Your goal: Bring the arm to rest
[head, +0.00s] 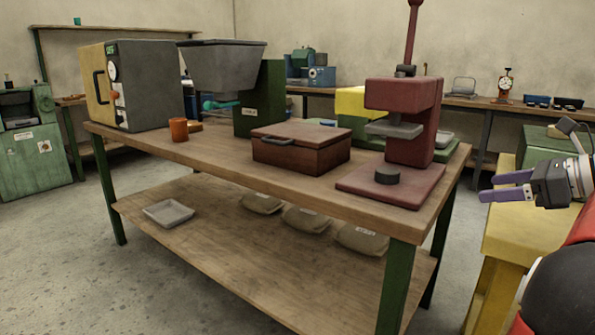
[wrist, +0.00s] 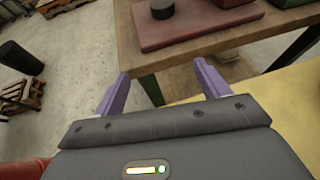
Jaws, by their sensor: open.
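My gripper (head: 508,187) is at the right side of the head view, with purple fingers pointing left toward the table. In the wrist view my gripper (wrist: 160,92) shows its two fingers spread apart with nothing between them. It is open and empty, in the air to the right of the wooden workbench (head: 300,192). The red press (head: 408,135) stands on the near right end of that bench, a little left of my fingertips and apart from them. Part of my arm shows at the lower right of the head view.
A yellow table (head: 505,235) stands under my gripper. Sacks and a tray (head: 168,213) lie on the lower shelf.

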